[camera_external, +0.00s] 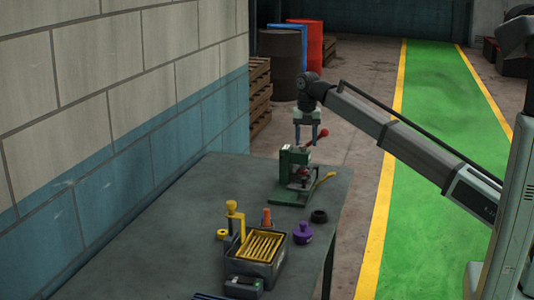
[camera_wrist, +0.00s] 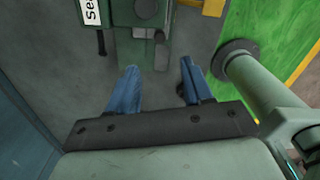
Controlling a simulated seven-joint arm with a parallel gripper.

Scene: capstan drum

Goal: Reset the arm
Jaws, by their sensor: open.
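My gripper (camera_external: 306,137) hangs pointing down above the back of the green bench machine (camera_external: 290,188), in the external view. In the wrist view my gripper (camera_wrist: 158,78) shows two blue fingers standing apart, with nothing between them. The green machine (camera_wrist: 152,45) lies beyond the fingertips there, with part of a white label reading "Sea". I cannot tell from the external view whether the gripper touches the lever.
The grey table (camera_external: 190,205) also holds a dark tray of yellow strips (camera_external: 262,246), a yellow post (camera_external: 235,220), a purple knobbed piece (camera_external: 303,234), a black ring (camera_external: 319,216) and an orange piece (camera_external: 267,217). A block wall (camera_external: 100,190) runs along the left.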

